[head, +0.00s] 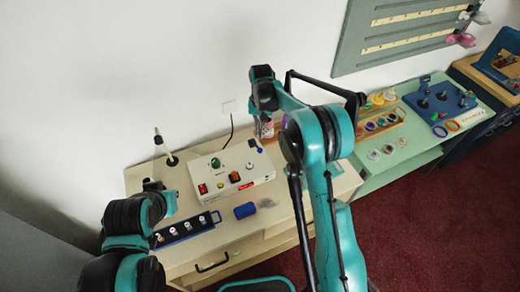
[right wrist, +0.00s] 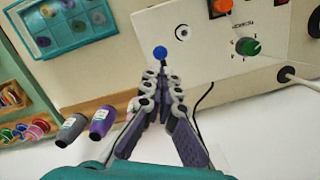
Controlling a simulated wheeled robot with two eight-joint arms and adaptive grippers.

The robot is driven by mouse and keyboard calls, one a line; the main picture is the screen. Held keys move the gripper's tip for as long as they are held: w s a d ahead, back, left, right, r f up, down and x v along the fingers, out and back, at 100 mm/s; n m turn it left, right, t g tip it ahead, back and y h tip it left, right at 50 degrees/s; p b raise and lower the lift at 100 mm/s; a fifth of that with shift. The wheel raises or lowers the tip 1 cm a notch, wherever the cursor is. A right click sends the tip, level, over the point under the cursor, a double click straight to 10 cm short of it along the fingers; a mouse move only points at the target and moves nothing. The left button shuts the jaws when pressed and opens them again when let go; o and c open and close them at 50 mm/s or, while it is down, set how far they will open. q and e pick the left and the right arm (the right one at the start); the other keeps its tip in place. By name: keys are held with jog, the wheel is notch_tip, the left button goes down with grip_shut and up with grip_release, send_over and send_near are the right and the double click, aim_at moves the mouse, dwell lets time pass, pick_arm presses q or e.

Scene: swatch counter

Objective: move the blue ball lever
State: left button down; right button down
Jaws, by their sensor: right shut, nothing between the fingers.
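The blue ball lever (head: 252,143) stands at the back right corner of the white control box (head: 213,178). In the right wrist view its blue ball (right wrist: 160,52) shows just beyond the tips of my right gripper (right wrist: 163,78). That gripper is shut with nothing between its fingers. The ball looks close to the tips, but I cannot tell whether they touch. In the head view my right arm reaches over the counter, with its wrist above the box's back right. My left arm is at lower left; its gripper does not show.
The box carries a green knob (head: 215,162) and an orange button (head: 234,177). A blue block (head: 245,210) and a tray of small pegs (head: 187,229) lie in front. Two small bottles, one grey (right wrist: 72,128) and one purple (right wrist: 102,121), stand beside my right gripper.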

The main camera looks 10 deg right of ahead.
jog(key=b, duration=0.2)
send_over(256, 145)
jog(key=s+d, duration=0.1)
jog(key=s, duration=0.2)
jog(key=shift+d+f, duration=0.2)
jog(key=shift+f, duration=2.7)
jog(key=shift+f, duration=0.1)
